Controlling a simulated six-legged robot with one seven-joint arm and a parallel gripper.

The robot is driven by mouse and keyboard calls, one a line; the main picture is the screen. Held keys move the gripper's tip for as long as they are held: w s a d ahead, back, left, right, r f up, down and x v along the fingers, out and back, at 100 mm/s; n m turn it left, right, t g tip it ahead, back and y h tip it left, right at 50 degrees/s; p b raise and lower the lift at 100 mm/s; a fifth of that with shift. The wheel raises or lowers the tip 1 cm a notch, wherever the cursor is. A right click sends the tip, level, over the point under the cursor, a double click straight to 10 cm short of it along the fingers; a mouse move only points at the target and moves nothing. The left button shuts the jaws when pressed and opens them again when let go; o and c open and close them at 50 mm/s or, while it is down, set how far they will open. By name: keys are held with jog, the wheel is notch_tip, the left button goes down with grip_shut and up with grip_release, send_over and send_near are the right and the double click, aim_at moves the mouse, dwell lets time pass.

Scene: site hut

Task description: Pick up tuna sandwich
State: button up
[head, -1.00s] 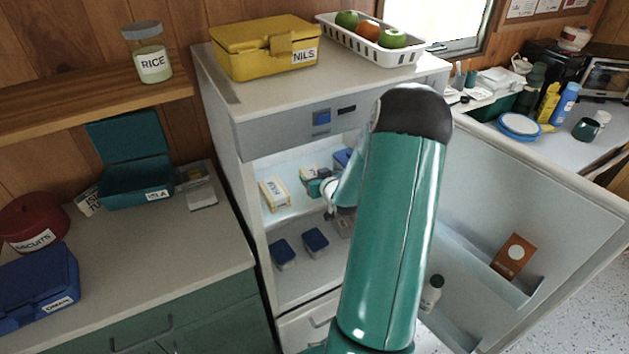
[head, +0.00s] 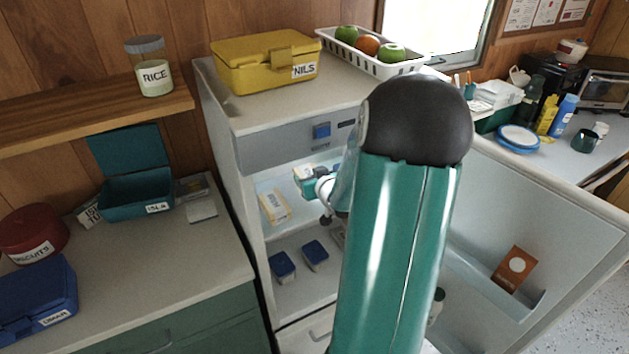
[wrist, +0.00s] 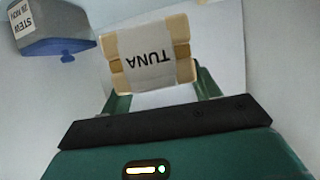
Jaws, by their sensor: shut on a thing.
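The tuna sandwich (wrist: 150,55) is a pale, bread-coloured block in a white band marked TUNA, upside down in the wrist view. My gripper (wrist: 160,88) has a green finger on each side of it and is shut on it. In the head view, my gripper (head: 313,183) is inside the open fridge at the upper shelf, with the sandwich (head: 303,173) showing small at its tip. My arm hides much of the fridge's right side.
Another labelled pack (head: 274,206) lies on the upper shelf, left of my gripper. A container marked STEW (wrist: 52,22) stands nearby. Blue-lidded tubs (head: 283,266) are on the shelf below. The fridge door (head: 540,215) stands open at right. An open teal lunchbox (head: 135,198) is on the left counter.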

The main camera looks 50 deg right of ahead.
jog(key=s+a+r, duration=0.3)
jog(key=s+a, duration=0.1)
jog(key=a, duration=0.3)
jog(key=shift+s+a+r, duration=0.35)
jog(key=shift+r, duration=0.05)
